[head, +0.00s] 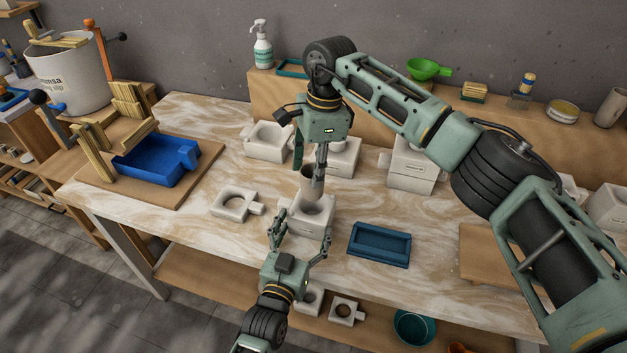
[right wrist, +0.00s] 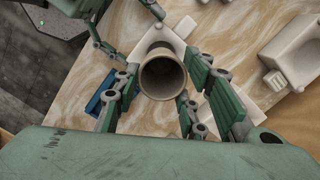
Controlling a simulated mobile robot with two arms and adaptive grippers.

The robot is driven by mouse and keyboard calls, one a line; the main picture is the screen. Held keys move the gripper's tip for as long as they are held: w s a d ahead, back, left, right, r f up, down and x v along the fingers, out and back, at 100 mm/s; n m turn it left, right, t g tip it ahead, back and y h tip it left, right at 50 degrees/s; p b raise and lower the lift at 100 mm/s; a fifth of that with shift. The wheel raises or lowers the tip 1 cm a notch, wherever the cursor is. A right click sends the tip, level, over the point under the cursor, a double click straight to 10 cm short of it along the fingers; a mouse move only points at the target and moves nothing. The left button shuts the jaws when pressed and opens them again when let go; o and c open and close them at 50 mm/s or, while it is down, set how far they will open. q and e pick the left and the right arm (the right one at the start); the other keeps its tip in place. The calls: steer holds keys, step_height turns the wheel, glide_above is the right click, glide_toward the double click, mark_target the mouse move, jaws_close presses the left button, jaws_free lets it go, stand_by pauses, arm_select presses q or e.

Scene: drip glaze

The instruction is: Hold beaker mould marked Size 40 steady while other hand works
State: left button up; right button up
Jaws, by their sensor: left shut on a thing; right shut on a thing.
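A white plaster mould (head: 312,226) with a round opening stands on the table in the head view; any size mark on it is too small to read. My left gripper (head: 300,231) is shut on this mould from the front, one finger at each side. My right gripper (head: 318,178) is shut on a grey-brown beaker (head: 308,183) just above and behind the mould's opening. In the right wrist view the beaker (right wrist: 162,76) is between my right fingers, its round mouth facing the camera. The mould (right wrist: 160,38) is partly hidden behind it.
A flat white mould piece (head: 233,203) lies to the left and a blue tray (head: 379,246) to the right. Other white moulds (head: 268,142) stand behind. A blue basin (head: 155,161) sits on a board at the left. Marbled tabletop between these is clear.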

steer(key=shift+r, duration=0.3)
arm_select(q)
steer(key=o, duration=2)
steer(key=shift+o, duration=0.2)
